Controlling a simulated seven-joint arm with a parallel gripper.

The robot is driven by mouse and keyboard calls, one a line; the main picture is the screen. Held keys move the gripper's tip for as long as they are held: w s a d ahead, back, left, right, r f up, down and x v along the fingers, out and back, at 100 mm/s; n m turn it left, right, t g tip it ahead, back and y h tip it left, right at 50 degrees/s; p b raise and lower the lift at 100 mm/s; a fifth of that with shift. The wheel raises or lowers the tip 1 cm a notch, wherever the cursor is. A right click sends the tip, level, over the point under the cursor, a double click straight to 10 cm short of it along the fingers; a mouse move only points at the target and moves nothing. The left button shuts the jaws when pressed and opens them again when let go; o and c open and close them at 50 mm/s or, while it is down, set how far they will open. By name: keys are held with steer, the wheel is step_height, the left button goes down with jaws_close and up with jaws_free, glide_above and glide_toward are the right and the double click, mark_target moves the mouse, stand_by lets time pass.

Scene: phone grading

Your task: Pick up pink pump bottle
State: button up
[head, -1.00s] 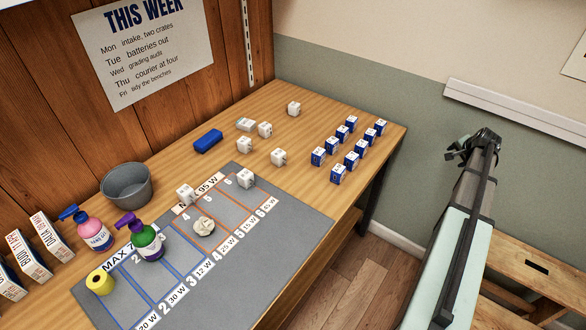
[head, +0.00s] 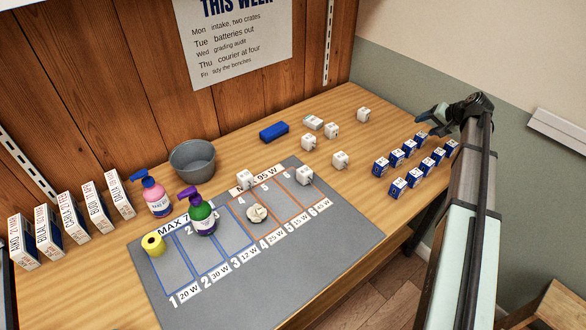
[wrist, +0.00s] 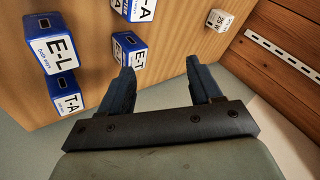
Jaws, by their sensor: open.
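The pink pump bottle (head: 156,199) has a blue pump head and a pale label. It stands upright on the wooden table at the left, behind the grey mat's back edge. A green bottle with a purple pump (head: 202,214) stands to its right and nearer, on the mat. My gripper (head: 432,125) is at the table's far right end, above the blue-and-white boxes and far from the pink bottle. In the wrist view my gripper (wrist: 165,85) is open, with nothing between its two fingers. The pink bottle is not in the wrist view.
A grey bucket (head: 193,160) stands behind the pink bottle. Yellow tape (head: 153,244) is in front on the mat (head: 340,240). White plugs (head: 340,160), a blue case (head: 273,132) and small boxes (head: 411,160) occupy the right.

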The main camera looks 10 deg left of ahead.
steer(key=s+a+r+n+g, duration=0.2)
steer(key=a+n, duration=0.3)
steer(key=a, duration=1.1)
steer(key=s+a+r+n+g, duration=0.2)
steer(key=a+n, duration=0.4)
steer(key=a, duration=1.1)
steer(key=s+a+r+n+g, duration=0.1)
steer(key=s+a+r+n, duration=0.3)
steer(key=a, duration=1.2)
step_height(320, 180, up, 7)
steer(key=n+g+h, duration=0.2)
steer(key=n+h, duration=0.2)
steer(key=n, duration=1.2)
glide_above(142, 172)
step_height(142, 172, down, 13)
steer(key=shift+f, duration=0.1)
jaws_close()
